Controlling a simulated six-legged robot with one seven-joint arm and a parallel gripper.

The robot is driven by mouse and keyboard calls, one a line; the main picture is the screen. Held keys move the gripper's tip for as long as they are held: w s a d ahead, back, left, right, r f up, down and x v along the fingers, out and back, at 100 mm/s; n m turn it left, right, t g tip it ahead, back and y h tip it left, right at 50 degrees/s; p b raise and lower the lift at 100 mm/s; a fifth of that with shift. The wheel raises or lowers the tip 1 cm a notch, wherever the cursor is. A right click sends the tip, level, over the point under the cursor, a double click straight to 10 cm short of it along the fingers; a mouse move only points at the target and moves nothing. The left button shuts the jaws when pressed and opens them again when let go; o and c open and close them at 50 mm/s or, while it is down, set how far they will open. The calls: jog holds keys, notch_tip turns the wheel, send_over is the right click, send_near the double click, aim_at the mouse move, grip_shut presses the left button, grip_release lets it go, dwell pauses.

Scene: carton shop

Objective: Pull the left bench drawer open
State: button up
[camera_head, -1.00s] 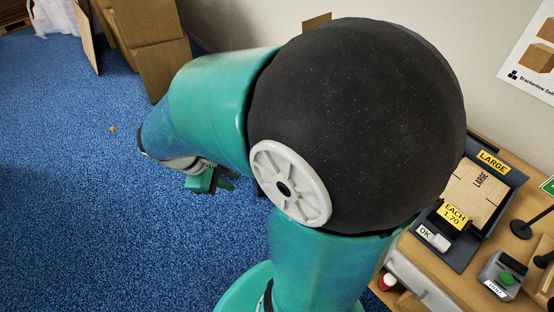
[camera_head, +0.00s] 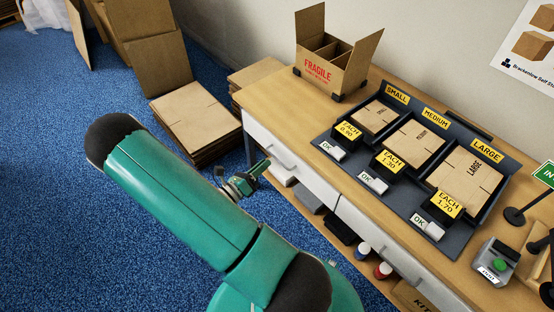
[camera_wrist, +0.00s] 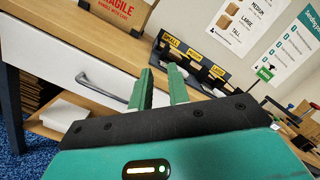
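The left bench drawer (camera_head: 302,174) has a white front below the wooden bench top and looks shut, flush with the bench. Its grey bar handle (camera_head: 280,154) also shows in the wrist view (camera_wrist: 100,88), left of my fingers. My gripper (camera_head: 263,166) is in front of this drawer, close to the handle in the head view. In the wrist view, my two green fingers (camera_wrist: 160,85) stand apart with an empty gap between them. The handle is outside that gap; I cannot tell the exact distance to it.
A second white drawer (camera_head: 390,246) lies to the right. The bench top (camera_head: 285,95) carries a FRAGILE carton (camera_head: 335,62) and a dark display tray (camera_head: 390,200) of flat cartons. Stacked cardboard (camera_head: 195,120) stands left of the bench. Blue carpet (camera_head: 60,190) is clear in front.

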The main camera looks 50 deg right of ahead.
notch_tip(320, 180, down, 7)
jog(key=d+n+t+h, duration=0.1)
jog(key=d+n+t, duration=0.1)
jog(key=n+t, duration=0.6)
jog(key=n+t+y, duration=0.4)
jog(key=n+t, duration=0.2)
jog(key=n, duration=0.5)
send_near(277, 159)
jog(key=x, duration=1)
jog(key=shift+w+d+f, duration=0.1)
jog(key=shift+f, duration=0.1)
grip_shut()
